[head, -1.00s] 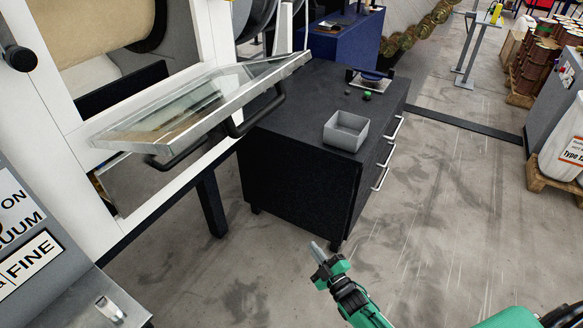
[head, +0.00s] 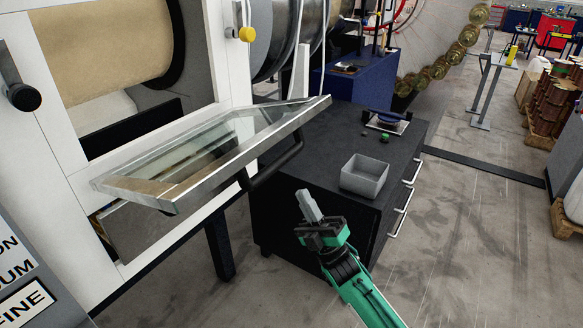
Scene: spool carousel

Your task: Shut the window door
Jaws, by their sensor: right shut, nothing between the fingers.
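The window door (head: 215,155) is a glass pane in a metal frame, swung out from the white machine front and tilted, at centre left in the head view. My right gripper (head: 305,197) is shut and empty, to the right of the door and below the handle, apart from both. My left gripper is not in view.
A black drawer cabinet (head: 325,150) stands behind my right gripper, with a grey open box (head: 364,176) and small items on top. A black knob lever (head: 24,97) sticks out at left. Open floor (head: 470,235) lies to the right.

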